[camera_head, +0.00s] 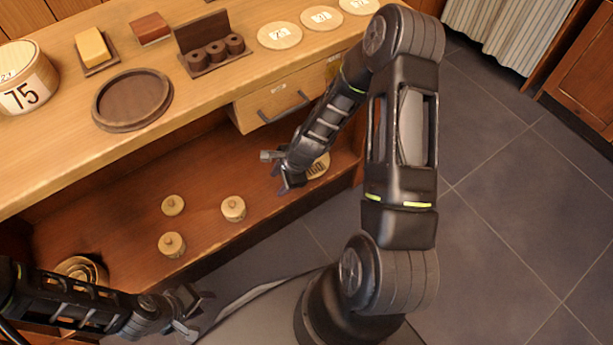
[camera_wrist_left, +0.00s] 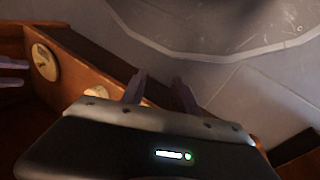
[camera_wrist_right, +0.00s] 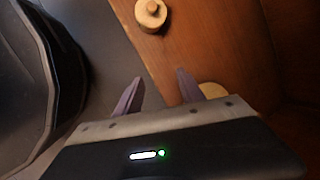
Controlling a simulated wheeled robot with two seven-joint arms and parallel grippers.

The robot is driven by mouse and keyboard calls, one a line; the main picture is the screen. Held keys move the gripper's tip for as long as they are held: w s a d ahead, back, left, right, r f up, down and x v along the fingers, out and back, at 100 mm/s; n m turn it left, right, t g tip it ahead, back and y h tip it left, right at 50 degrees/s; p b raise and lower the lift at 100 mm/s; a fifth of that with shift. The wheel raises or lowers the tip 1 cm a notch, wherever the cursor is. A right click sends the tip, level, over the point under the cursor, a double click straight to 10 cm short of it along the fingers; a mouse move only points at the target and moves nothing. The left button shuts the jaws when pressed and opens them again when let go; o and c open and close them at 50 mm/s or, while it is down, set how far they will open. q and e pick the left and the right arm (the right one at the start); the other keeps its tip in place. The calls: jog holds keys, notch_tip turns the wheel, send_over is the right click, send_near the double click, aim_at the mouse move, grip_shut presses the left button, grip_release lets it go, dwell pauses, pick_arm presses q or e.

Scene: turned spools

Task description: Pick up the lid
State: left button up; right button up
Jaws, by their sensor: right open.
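Several small round wooden pieces with knobs, which look like lids, lie on the lower shelf: one at the back left (camera_head: 172,205), one at the front (camera_head: 171,244) and one at the right (camera_head: 233,208). A tan round piece with a dark mark (camera_head: 318,166) shows partly behind my right gripper (camera_head: 273,172). I cannot tell which piece is the task's lid. My right gripper is open and empty above the shelf; a knobbed piece (camera_wrist_right: 150,14) lies beyond its fingers. My left gripper (camera_head: 192,318) is open and empty in front of the shelf.
The counter above holds a round box marked 75 (camera_head: 24,85), a dark round tray (camera_head: 130,122), a yellow block (camera_head: 92,46), a rack of dark spools (camera_head: 212,50) and pale labelled discs (camera_head: 279,36). A drawer (camera_head: 285,103) hangs under the counter. A round container (camera_head: 82,268) is beside my left arm.

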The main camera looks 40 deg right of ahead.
pick_arm(q)
notch_tip(320, 180, down, 14)
jog(key=w+b, duration=0.1)
jog(key=b, duration=0.8)
jog(key=shift+a+r+b, duration=0.25)
jog(key=shift+a+b, duration=0.1)
pick_arm(e)
jog(key=w+d+f+m+t, duration=0.1)
jog(key=w+d+f+m, duration=0.1)
jog(key=d+m, duration=0.4)
jog(key=w+d+f+m+t+h, duration=0.1)
jog(key=w+d+f+m, duration=0.2)
jog(key=d+m, duration=0.4)
jog(key=w+d, duration=0.1)
jog(key=d, duration=0.4)
jog(key=shift+f+h, duration=0.3)
jog(key=shift+w+f, duration=0.1)
jog(key=shift+f, duration=0.05)
jog(key=shift+b+x, duration=0.5)
jog(key=shift+x, duration=0.4)
pick_arm(q)
jog(key=shift+w+f, duration=0.1)
jog(key=shift+f, duration=0.45)
pick_arm(e)
jog(key=shift+w+f, duration=0.2)
jog(key=shift+f, duration=0.05)
jog(key=shift+f, duration=0.1)
